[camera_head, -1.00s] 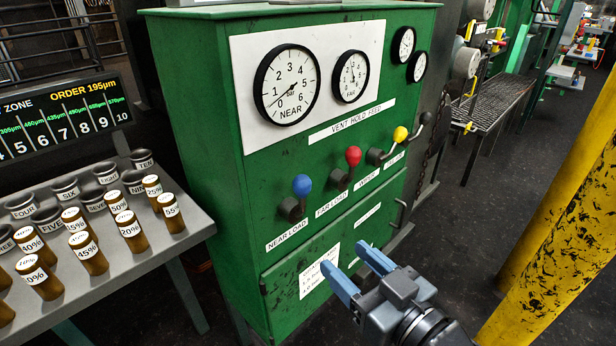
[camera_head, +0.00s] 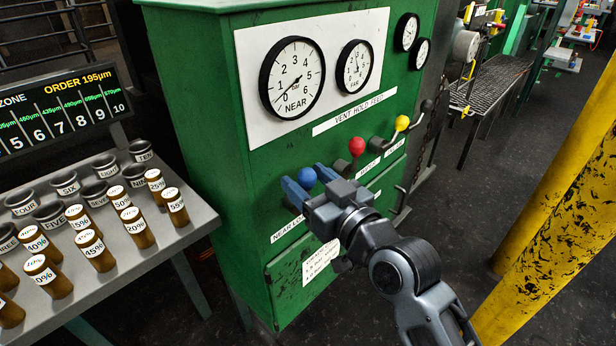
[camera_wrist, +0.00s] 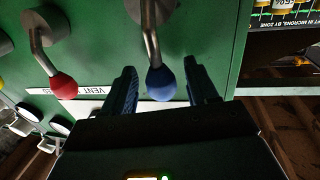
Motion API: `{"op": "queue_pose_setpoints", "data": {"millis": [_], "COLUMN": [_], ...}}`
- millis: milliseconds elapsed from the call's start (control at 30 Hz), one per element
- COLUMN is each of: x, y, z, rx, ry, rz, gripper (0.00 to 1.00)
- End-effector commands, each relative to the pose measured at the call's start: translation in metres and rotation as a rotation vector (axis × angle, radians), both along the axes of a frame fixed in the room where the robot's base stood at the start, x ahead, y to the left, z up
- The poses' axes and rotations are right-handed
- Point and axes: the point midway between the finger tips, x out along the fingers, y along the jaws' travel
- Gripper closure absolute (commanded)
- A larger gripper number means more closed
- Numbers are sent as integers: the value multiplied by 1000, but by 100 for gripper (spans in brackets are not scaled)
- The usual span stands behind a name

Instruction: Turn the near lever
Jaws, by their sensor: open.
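The near lever is the one with the blue ball knob (camera_head: 306,178) on the green cabinet, above the partly covered NEAR LOAD label (camera_head: 288,228). It also shows in the wrist view (camera_wrist: 160,84), hanging from a bent metal rod (camera_wrist: 150,35). My gripper (camera_head: 304,180) is open, with its blue fingers on either side of the knob. In the wrist view my fingers (camera_wrist: 161,88) stand left and right of the knob, with visible gaps. The NEAR gauge (camera_head: 292,78) has its needle close to 0. The lever's base is hidden by my gripper in the head view.
The red-knobbed lever (camera_head: 356,147) and the yellow-knobbed lever (camera_head: 402,123) stand to the right on the same cabinet (camera_head: 190,110). A table (camera_head: 205,220) with labelled bottles and cups is at the left. Yellow posts (camera_head: 560,210) stand at the right.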

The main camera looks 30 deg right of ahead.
Motion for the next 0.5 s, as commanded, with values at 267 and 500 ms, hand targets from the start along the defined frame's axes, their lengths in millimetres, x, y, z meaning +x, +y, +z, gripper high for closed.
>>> {"op": "queue_pose_setpoints", "data": {"millis": [267,500], "x": [3,3], "y": [0,0], "z": [0,0], "rx": [-1,-1], "ry": [0,0], "rz": [0,0], "gripper": [42,60]}}
